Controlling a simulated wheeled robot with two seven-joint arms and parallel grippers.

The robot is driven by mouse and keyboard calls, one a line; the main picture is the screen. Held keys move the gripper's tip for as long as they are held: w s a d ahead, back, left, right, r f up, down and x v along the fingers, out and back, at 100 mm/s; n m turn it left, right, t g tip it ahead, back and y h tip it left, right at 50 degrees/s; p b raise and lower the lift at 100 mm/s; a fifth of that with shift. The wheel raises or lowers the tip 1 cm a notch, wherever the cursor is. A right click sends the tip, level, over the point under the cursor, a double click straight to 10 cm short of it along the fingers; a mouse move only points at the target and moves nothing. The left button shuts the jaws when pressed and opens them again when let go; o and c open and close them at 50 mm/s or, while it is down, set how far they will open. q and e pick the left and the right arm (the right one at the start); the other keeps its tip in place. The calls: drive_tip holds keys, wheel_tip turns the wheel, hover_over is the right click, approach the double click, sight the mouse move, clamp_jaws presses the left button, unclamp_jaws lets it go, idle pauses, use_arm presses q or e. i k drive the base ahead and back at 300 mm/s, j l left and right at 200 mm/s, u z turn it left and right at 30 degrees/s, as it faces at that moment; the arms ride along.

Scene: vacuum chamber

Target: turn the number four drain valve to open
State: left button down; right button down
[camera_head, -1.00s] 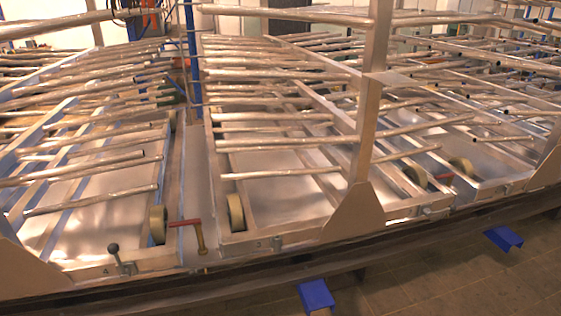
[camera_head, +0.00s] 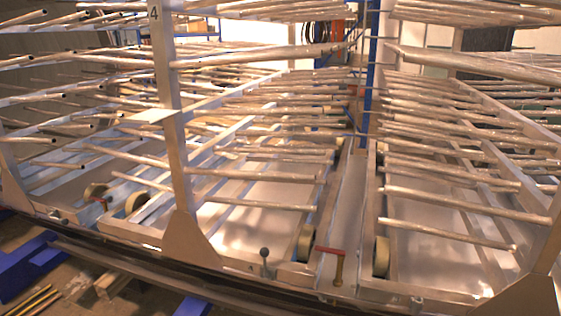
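A valve with a red bar handle (camera_head: 329,250) and a brass-coloured stem (camera_head: 338,270) stands at the front end of the narrow metal channel between two rack bays, right of centre. Its handle lies roughly crosswise to the channel. A second, smaller red handle (camera_head: 99,199) shows far left between two wheels, partly hidden. The number 4 (camera_head: 154,13) is marked at the top of a metal post (camera_head: 172,100) left of centre. I cannot tell from a label which valve is number four. Neither of my grippers is in view.
Racks of metal tubes (camera_head: 280,108) fill most of the view above the trays. A small lever with a round knob (camera_head: 265,255) stands left of the nearer valve. A dark rail (camera_head: 130,262) runs along the front edge. Blue supports (camera_head: 28,262) and bars lie lower left.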

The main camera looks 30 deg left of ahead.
sight(97, 199)
drive_tip(key=u, duration=0.55)
drive_tip(key=i+j+u, duration=0.1)
drive_tip(key=j+u, duration=0.3)
drive_tip(key=i+j+u, duration=0.15)
drive_tip(key=u, duration=0.25)
drive_tip(key=i+j+u, duration=0.2)
drive_tip(key=u, duration=0.15)
drive_tip(key=i+j+u, duration=0.1)
drive_tip(key=i+j, duration=0.15)
drive_tip(key=i+j+u, duration=0.1)
drive_tip(key=i, duration=0.4)
drive_tip(key=i+j+u, duration=0.1)
drive_tip(key=i+j, duration=0.2)
drive_tip(key=i, duration=0.1)
